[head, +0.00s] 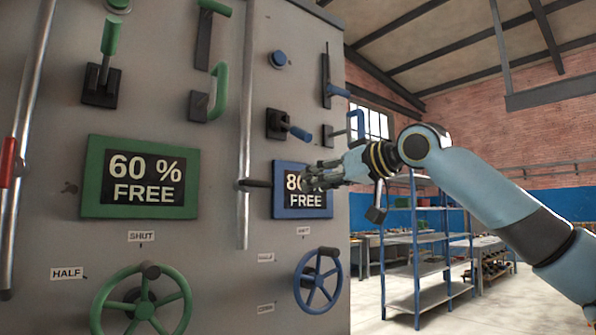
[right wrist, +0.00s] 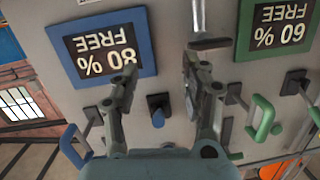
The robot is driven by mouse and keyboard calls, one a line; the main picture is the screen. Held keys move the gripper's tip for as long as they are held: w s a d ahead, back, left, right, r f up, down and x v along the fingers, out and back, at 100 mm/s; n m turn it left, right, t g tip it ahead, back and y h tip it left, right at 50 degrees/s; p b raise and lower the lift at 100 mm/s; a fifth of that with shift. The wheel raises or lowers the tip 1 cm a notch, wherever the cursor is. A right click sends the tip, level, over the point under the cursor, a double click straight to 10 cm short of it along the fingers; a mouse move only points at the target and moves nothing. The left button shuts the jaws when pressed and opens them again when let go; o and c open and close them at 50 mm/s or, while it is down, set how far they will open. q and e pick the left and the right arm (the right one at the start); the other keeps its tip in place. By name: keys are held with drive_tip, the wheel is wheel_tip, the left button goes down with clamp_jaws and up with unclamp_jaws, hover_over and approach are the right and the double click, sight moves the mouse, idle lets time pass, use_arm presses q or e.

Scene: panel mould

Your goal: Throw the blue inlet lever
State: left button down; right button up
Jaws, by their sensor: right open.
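A short blue lever (head: 296,131) sticks out of a black base on the grey panel, above the blue-framed sign. In the right wrist view, which is upside down, the blue lever (right wrist: 158,116) shows between my right gripper's fingers. My right gripper (head: 312,178) is in front of the blue sign, below the lever in the head view. Its fingers (right wrist: 158,72) are spread apart with nothing between their tips. No inlet label is readable. My left gripper is out of view.
The blue sign (head: 281,206) reads 80 % in the wrist view. A blue loop handle (head: 357,124) and a blue-gripped vertical lever (head: 336,91) stand to the right. A metal rod (head: 246,100) runs left of the lever. A blue handwheel (head: 318,280) is below.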

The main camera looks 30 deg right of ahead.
drive_tip(key=t, duration=0.2)
approach(301, 134)
drive_tip(key=d, duration=0.1)
drive_tip(key=shift+m, duration=0.3)
drive_tip(key=w+p, duration=0.1)
drive_tip(key=w, duration=0.2)
drive_tip(key=w+a+p, duration=0.1)
drive_tip(key=w+p, duration=0.1)
drive_tip(key=w, duration=0.1)
drive_tip(key=w+p, duration=0.1)
drive_tip(key=w, duration=0.3)
drive_tip(key=shift+w+a+r+p, duration=0.1)
drive_tip(key=shift+a+r+p, duration=0.1)
drive_tip(key=shift+r+p, duration=0.2)
drive_tip(key=shift+w+a+f, duration=0.1)
drive_tip(key=shift+w+f, duration=0.05)
drive_tip(key=shift+w, duration=0.45)
clamp_jaws()
